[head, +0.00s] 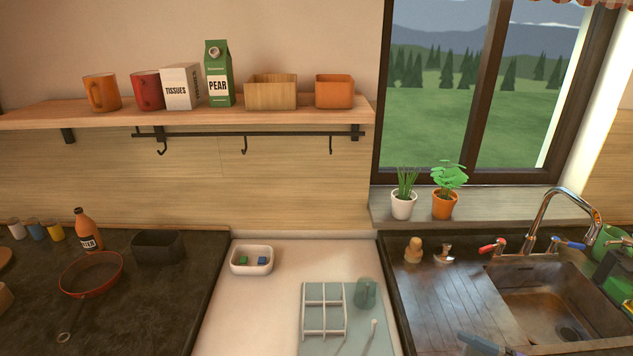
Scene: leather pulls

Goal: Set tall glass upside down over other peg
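A pale blue-green drying mat (350,343) lies on the white counter at the bottom centre, with a white rack frame on it. A see-through green glass (366,293) stands at the mat's back right corner. A thin upright shape shows through it, perhaps a peg; I cannot tell for sure which way up the glass is. A slim white peg (372,335) stands bare in front of the glass. No gripper fingers can be made out. A grey-blue shape (482,345) is cut off at the bottom edge, and I cannot tell what it is.
The sink (550,300) and tap (570,212) are at the right. A red pan (91,274) and a bottle (88,231) stand at the left. A shelf (190,112) hangs above.

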